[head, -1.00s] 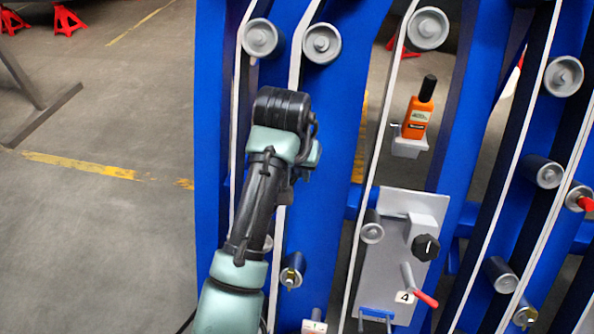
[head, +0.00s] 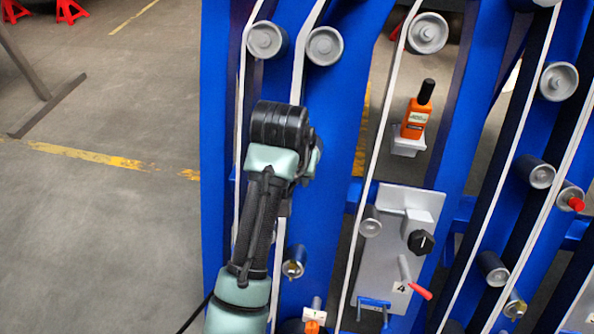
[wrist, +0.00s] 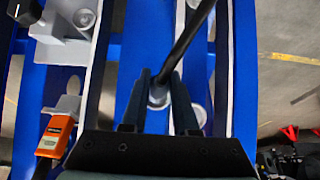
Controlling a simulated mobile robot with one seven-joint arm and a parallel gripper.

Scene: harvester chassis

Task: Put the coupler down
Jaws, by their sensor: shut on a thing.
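My gripper (wrist: 159,88) shows in the wrist view with its two dark fingers shut on a small grey cylindrical piece, which I take to be the coupler (wrist: 158,98). A black hose or rod (wrist: 188,45) runs from between the fingers to the top edge of that view. In the head view my arm's wrist hides the fingers and the coupler; the arm stands in front of the blue frame. Whether the coupler touches anything behind it, I cannot tell.
The blue frame (head: 345,130) carries pale belts and several grey rollers. Open floor lies left.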

